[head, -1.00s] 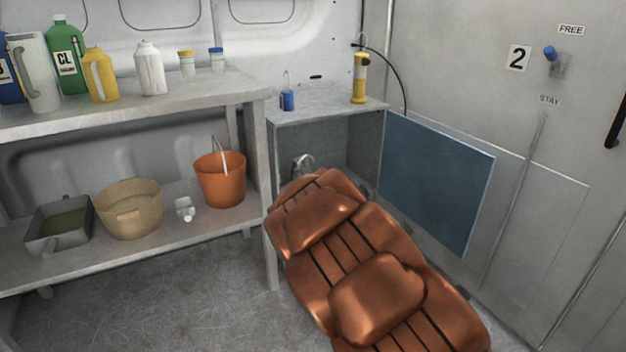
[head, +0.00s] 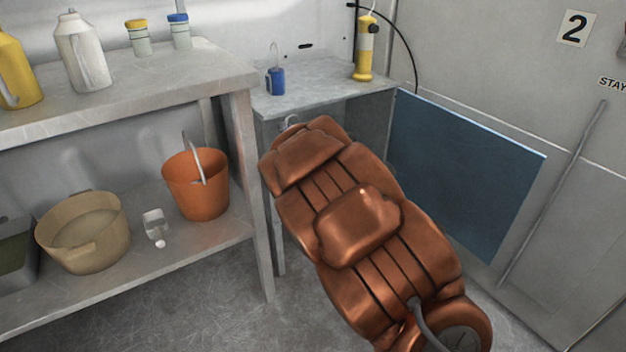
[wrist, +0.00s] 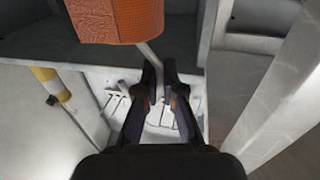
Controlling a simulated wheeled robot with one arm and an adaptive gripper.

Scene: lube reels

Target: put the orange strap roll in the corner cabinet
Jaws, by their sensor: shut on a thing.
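In the wrist view, the orange strap roll (wrist: 117,20) shows at the top as a textured orange body, cut off by the frame edge. A grey strip runs from it to my gripper (wrist: 159,72), whose black fingers are closed on this strip. The roll's body is apart from the fingertips. The corner cabinet (head: 345,93) stands in the far corner in the head view, with a grey top and its blue door (head: 465,180) swung open to the right. My arm covers most of its opening. In the head view the roll and my fingers are hidden behind my arm.
A blue padlock-like item (head: 275,81) and a yellow lamp (head: 366,50) stand on the cabinet top. At left, the shelf bench (head: 190,83) holds bottles and jars above, and an orange bucket (head: 197,184) and a tan tub (head: 84,232) below. Its leg is close to the cabinet.

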